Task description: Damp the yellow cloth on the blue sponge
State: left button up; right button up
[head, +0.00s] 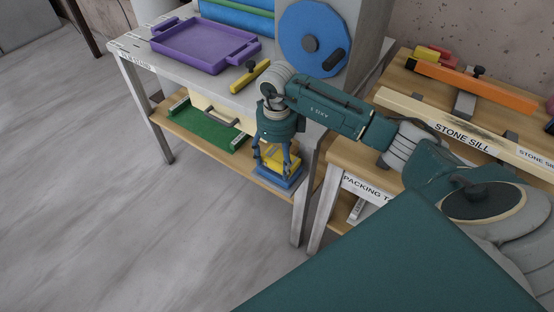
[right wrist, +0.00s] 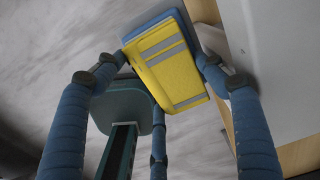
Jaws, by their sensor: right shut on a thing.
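The yellow cloth (head: 281,160) is a folded pad with grey stripes; its striped face fills the middle of the right wrist view (right wrist: 168,66). My right gripper (head: 272,160) points down, with its blue fingers around the cloth and shut on it. The blue sponge (head: 280,182) lies flat on the lower shelf directly below the cloth. Its blue edge shows beyond the cloth in the right wrist view (right wrist: 150,22). The cloth looks very close to the sponge; I cannot tell whether they touch. My left gripper is not in view.
The lower shelf (head: 184,122) also carries a green tray (head: 205,130). The tabletop above holds a purple tray (head: 205,45), a yellow bar tool (head: 250,76) and a machine with a blue disc (head: 314,38). A bench with a stone sill (head: 450,125) stands at right.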

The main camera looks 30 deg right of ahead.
aim_at(277, 160)
jog(key=shift+r+p, duration=0.45)
jog(key=shift+r, duration=0.5)
notch_tip(277, 160, up, 2)
jog(key=shift+r+p, duration=0.1)
jog(key=shift+p, duration=0.55)
jog(key=shift+r+p, duration=0.55)
jog(key=shift+r, duration=0.2)
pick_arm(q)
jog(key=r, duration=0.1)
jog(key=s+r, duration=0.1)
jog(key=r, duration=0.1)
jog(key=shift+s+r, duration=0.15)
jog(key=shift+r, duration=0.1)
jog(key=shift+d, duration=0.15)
